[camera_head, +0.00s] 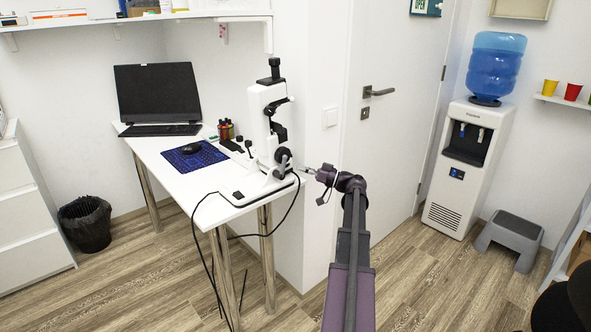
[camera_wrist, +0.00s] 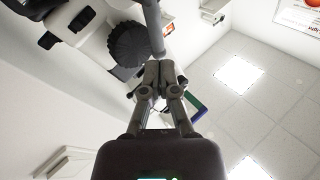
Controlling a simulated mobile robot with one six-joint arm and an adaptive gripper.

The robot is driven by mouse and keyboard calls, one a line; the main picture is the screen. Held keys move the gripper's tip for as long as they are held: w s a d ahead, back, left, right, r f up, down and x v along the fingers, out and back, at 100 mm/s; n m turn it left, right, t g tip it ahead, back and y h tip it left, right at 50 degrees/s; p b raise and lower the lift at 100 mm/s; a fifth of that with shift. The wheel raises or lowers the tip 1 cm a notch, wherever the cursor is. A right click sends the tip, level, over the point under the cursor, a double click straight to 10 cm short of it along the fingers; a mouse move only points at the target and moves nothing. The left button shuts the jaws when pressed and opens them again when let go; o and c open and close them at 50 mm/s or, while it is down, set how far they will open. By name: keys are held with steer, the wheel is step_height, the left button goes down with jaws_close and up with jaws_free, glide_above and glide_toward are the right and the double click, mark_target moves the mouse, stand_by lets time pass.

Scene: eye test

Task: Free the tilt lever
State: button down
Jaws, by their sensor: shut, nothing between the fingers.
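A white and black eye-examination instrument (camera_head: 262,105) stands upright on the white table's right end. A round black knob (camera_head: 283,156) sits low on its right side. My gripper (camera_head: 306,170) is just right of this knob, at the table's edge. In the wrist view my gripper (camera_wrist: 160,72) is shut and empty. The ribbed black knob (camera_wrist: 128,45) is just to the left of the fingertips. A grey rod (camera_wrist: 152,22) runs down from the top edge to the fingertips; I cannot tell whether they touch. I cannot tell which part is the tilt lever.
A wall corner (camera_head: 318,120) stands close behind my gripper.

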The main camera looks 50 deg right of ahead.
steer(key=b+v, duration=0.1)
steer(key=v, duration=0.9)
steer(key=shift+r, duration=0.35)
steer(key=shift+d, duration=0.1)
steer(key=w+a+f+g, duration=0.4)
steer(key=a, duration=0.7)
steer(key=w+a+f+m+g, duration=0.1)
steer(key=w+a+f+g, duration=0.3)
steer(key=a, duration=0.6)
steer(key=w+a+f+g, duration=0.3)
steer(key=w+a+f, duration=0.15)
steer(key=a, duration=0.65)
steer(key=s+a+f+g+h, duration=0.2)
steer(key=s+a+f+h, duration=0.15)
steer(key=a, duration=0.55)
steer(key=s+a+f+m+g+h, duration=0.1)
steer(key=s+a+f+g+h, duration=0.25)
steer(key=a, duration=0.45)
steer(key=s+a+f+g+h, duration=0.2)
steer(key=s+a+f+h, duration=0.15)
steer(key=a, duration=0.55)
step_height(320, 180, up, 29)
steer(key=p, duration=2.8)
steer(key=shift+r+y+p, duration=0.25)
steer(key=shift+y+p, duration=0.05)
steer(key=shift+y, duration=0.15)
steer(key=shift+s+d+t, duration=0.1)
steer(key=shift+t, duration=0.15)
